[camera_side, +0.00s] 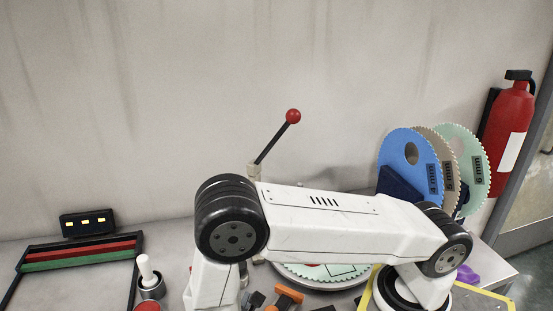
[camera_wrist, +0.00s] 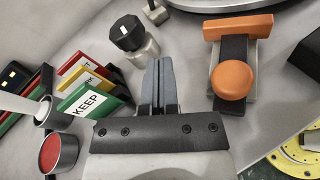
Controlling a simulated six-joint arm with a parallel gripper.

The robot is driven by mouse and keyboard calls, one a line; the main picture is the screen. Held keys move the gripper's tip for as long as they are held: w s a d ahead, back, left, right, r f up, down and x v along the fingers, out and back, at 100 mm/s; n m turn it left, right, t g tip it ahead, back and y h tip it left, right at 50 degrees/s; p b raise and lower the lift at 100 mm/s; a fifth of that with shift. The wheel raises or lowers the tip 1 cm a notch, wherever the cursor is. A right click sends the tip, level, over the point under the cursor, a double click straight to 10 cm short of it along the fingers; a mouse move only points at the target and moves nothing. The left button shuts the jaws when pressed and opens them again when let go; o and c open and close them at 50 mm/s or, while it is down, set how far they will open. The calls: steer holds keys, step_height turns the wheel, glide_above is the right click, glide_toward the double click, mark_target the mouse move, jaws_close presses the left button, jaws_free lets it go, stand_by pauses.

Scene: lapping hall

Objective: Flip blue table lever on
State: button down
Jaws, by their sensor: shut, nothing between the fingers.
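A lever (camera_side: 274,142) with a black rod and red ball tip stands tilted up to the right behind my arm in the side view. Its pale post is partly hidden by my arm. No lever that is clearly blue shows in either view. In the wrist view my gripper (camera_wrist: 161,62) is shut and empty, its two grey fingers together. The fingertips are just right of a small post with a black cap (camera_wrist: 128,34). An orange-topped block with a round orange knob (camera_wrist: 231,80) is to their right. My gripper is out of sight in the side view.
A rack of labelled cards (camera_wrist: 90,88), a grey cup (camera_wrist: 62,152) with red inside and a pestle (camera_wrist: 20,107) in a cup lie left. Blue (camera_side: 405,155), tan and green toothed discs stand back right, near a fire extinguisher (camera_side: 508,125).

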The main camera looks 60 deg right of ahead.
steer(key=shift+w+a+f+n+t, duration=0.15)
steer(key=shift+a+f+n+t, duration=0.15)
steer(key=shift+a+n+t, duration=0.35)
steer(key=shift+d, duration=0.35)
steer(key=shift+m, duration=0.25)
steer(key=x, duration=0.9)
steer(key=shift+w+d+f, duration=0.1)
steer(key=shift+w+d, duration=0.05)
steer(key=shift+d, duration=0.05)
steer(key=shift+w+d+r, duration=0.15)
steer(key=shift+d+r, duration=0.2)
steer(key=shift+d, duration=0.25)
steer(key=shift+w+d+r, duration=0.1)
steer(key=shift+d+r, duration=0.25)
steer(key=shift+d, duration=0.25)
steer(key=shift+w+d+r, duration=0.15)
steer(key=shift+d+r, duration=0.25)
steer(key=shift+d, duration=0.15)
